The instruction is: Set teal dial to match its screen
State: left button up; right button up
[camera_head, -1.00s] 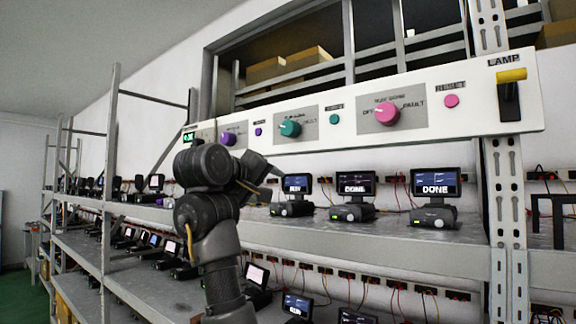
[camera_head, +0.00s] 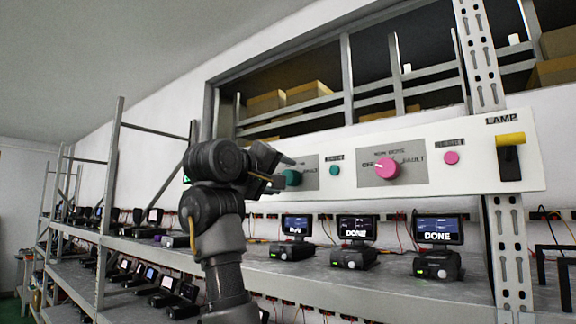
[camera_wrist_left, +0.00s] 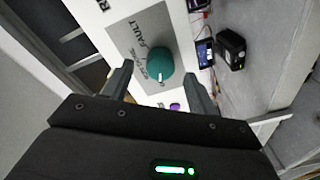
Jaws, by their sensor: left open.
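The teal dial (camera_head: 292,178) is on the white panel, partly hidden behind my left gripper (camera_head: 282,174) in the head view. In the left wrist view the teal dial (camera_wrist_left: 158,62) shows between the two fingertips of my open left gripper (camera_wrist_left: 158,82), with its white pointer mark facing the gripper. I cannot tell if the fingers touch it. The small screen (camera_head: 296,225) below the dial shows white letters that look like RUN. The dial's label plate (camera_wrist_left: 135,35) has FAULT readable on it. My right gripper is not in view.
A pink dial (camera_head: 387,168), a small teal button (camera_head: 335,170), a pink RESET button (camera_head: 451,158) and a yellow-topped LAMP switch (camera_head: 510,150) are on the panel (camera_head: 470,185). Two screens reading DONE (camera_head: 438,230) stand on the shelf below, with cables behind.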

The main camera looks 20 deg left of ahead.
aim_at(288, 181)
pick_arm(q)
jog(key=shift+p+x, duration=0.85)
jog(key=shift+x, duration=0.95)
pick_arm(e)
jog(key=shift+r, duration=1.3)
pick_arm(q)
jog(key=c, duration=1)
jog(key=shift+a+f+m+b, duration=0.1)
jog(key=shift+f+m+b, duration=0.2)
jog(key=shift+m+b, duration=0.55)
jog(key=m+b, duration=0.3)
jog(key=shift+f+b, duration=0.1)
jog(key=shift+b, duration=0.25)
jog(key=shift+w+a+m+h+b, duration=0.1)
jog(key=shift+m+h+b, duration=0.25)
jog(key=shift+m+b, duration=2.2)
jog(key=shift+a+m+h+b, duration=0.15)
jog(key=shift+m+h+b, duration=0.3)
jog(key=shift+m, duration=3.95)
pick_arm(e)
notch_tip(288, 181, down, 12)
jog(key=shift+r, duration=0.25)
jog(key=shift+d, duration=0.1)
